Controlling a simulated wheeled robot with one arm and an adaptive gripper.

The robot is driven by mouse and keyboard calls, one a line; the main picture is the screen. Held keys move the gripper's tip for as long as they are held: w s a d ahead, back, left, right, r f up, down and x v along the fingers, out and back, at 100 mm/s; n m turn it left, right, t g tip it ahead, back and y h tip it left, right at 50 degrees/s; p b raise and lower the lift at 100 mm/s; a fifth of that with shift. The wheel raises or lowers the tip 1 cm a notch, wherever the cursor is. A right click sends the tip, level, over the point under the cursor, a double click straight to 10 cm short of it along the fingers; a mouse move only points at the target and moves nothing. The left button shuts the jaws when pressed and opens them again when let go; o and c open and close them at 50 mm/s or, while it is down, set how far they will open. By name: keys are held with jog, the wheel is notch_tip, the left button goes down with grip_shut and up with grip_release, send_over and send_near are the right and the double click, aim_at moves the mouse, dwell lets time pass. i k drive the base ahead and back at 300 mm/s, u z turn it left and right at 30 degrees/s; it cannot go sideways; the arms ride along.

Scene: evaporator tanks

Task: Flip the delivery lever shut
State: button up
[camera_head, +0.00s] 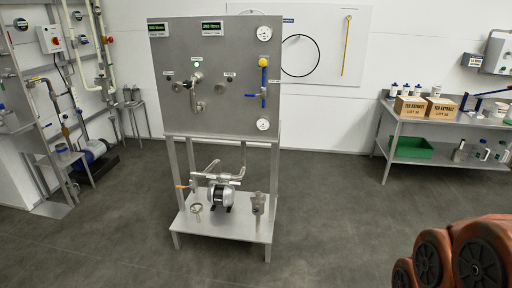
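A steel panel (215,78) on a frame stands in the middle of the head view. At its right side a blue lever (251,95) points left, roughly level, from an upright pipe (264,85) with a blue section and a yellow top. Lower on the frame, an orange lever (181,186) sticks out left from the pipework above a pump (221,195). The small labels are too small to read, so I cannot tell which lever is the delivery lever. My gripper is not in view; only brown links of my arm show at the bottom right, apart from the panel.
Pipework with a blue pump (92,150) stands at the left. The grey floor (320,220) before and right of the frame is clear.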

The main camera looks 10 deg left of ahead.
aim_at(223, 180)
jog(key=z, duration=0.15)
jog(key=i, duration=1.6)
jog(key=u, duration=2.5)
